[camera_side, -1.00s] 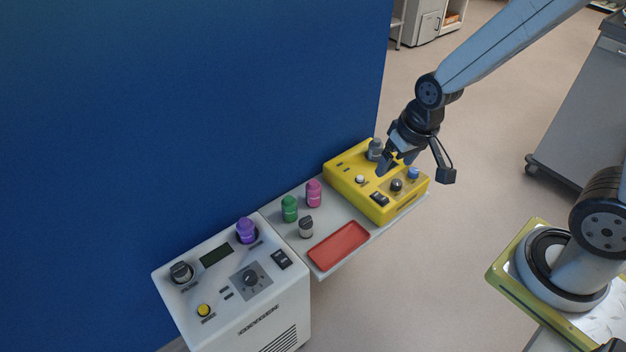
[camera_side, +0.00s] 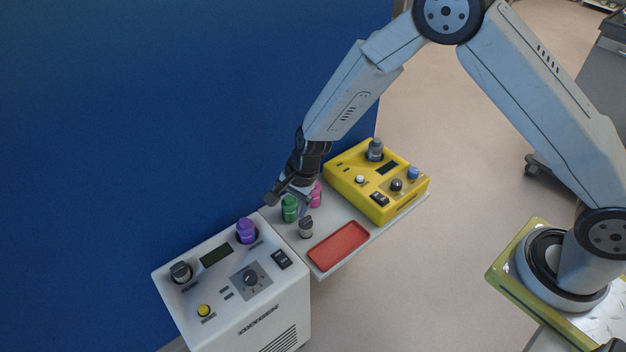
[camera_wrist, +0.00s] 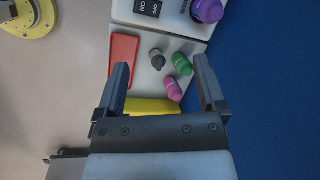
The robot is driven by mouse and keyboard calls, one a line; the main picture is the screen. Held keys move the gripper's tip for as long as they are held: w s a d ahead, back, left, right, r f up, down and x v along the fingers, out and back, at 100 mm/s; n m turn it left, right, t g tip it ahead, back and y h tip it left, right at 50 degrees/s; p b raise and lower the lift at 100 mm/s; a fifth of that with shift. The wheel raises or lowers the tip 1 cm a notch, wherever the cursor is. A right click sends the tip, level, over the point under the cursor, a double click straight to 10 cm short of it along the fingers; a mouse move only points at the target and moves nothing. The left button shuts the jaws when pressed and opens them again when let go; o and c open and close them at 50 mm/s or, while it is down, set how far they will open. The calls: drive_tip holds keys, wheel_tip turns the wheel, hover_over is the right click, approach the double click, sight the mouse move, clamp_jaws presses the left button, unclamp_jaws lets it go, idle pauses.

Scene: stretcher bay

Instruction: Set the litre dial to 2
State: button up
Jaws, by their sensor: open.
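My gripper (camera_side: 291,207) is open and empty above the shelf, over the green and pink capped bottles, up and to the right of the dial. In the wrist view my gripper (camera_wrist: 162,82) also shows open, with nothing between its fingers. The wrist view shows only one end of the white unit (camera_wrist: 172,16); the dial is outside it.
On the shelf are a green bottle (camera_side: 289,210), a pink bottle (camera_wrist: 174,89), a small dark-capped knob (camera_side: 306,229) and a red tray (camera_side: 338,246). A purple bottle (camera_side: 245,231) stands in the unit's top. A yellow box (camera_side: 378,190) is at right; a blue wall (camera_side: 150,120) rises behind.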

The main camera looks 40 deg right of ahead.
sight(250, 275)
drive_tip(key=a+f+m, duration=0.3)
drive_tip(key=a+f, duration=0.1)
drive_tip(key=f, duration=0.3)
drive_tip(key=a+f+m+y, duration=0.1)
drive_tip(key=a+f+m, duration=0.3)
drive_tip(key=f, duration=0.3)
drive_tip(key=shift+w+a, duration=0.45)
drive_tip(key=shift+a, duration=0.35)
drive_tip(key=shift+a+f, duration=0.1)
drive_tip(key=shift+f, duration=0.05)
drive_tip(key=shift+x, duration=3.6)
drive_tip(key=shift+s+a, duration=0.1)
clamp_jaws()
